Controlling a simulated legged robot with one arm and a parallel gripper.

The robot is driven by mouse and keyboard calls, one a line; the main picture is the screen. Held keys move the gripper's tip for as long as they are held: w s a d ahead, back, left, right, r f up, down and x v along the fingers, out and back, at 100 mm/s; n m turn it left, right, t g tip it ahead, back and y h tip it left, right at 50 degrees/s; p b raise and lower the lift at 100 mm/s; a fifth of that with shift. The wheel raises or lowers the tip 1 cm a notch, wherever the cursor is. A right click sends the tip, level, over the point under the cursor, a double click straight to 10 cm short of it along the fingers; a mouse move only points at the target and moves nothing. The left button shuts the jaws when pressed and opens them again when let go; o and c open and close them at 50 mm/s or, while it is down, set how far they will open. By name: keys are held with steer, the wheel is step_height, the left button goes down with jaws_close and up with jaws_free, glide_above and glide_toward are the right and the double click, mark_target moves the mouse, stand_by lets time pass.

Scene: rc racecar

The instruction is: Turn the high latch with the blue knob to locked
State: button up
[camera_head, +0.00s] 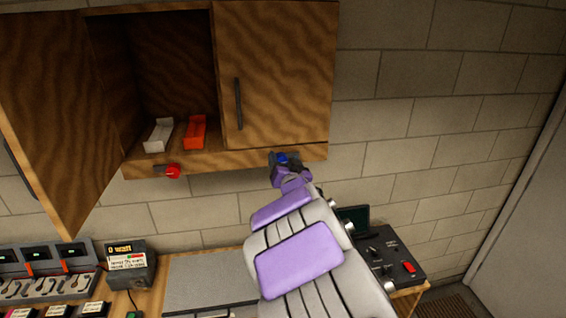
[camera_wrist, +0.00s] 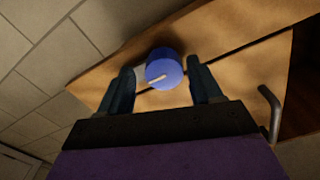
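The latch's blue knob (camera_wrist: 164,70) shows in the wrist view on the wooden bottom rail of the cabinet, with a pale mark on its face. My gripper (camera_wrist: 164,86) is open, with one dark finger on each side of the knob. I cannot tell whether the fingers touch it. In the head view my gripper (camera_head: 285,160) is at the rail below the right cabinet door (camera_head: 285,75), which is shut. The blue knob (camera_head: 282,158) is partly hidden there by my gripper.
A red knob (camera_head: 173,171) is on the rail's left part. The left cabinet door (camera_head: 50,110) stands open, showing a white tray (camera_head: 158,135) and an orange tray (camera_head: 195,132). Below are a bench with a black control box (camera_head: 385,255) and a small display (camera_head: 128,262).

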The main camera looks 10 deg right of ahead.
steer(key=shift+d, duration=0.25)
steer(key=shift+c, duration=1.4)
steer(key=shift+a, duration=0.75)
steer(key=c, duration=0.4)
steer(key=shift+d, duration=0.25)
steer(key=c, duration=0.4)
steer(key=shift+o, duration=0.2)
steer(key=shift+a+f+n+b, duration=0.1)
steer(key=shift+n+b, duration=0.3)
steer(key=shift+b, duration=0.15)
steer(key=shift+a+f+n+b, duration=0.1)
steer(key=shift+n+b, duration=2.55)
steer(key=shift+n, duration=1.65)
steer(key=shift+a+f+n+b, duration=0.1)
steer(key=shift+n+b, duration=2.5)
steer(key=shift+n, duration=1.7)
steer(key=shift+d, duration=0.1)
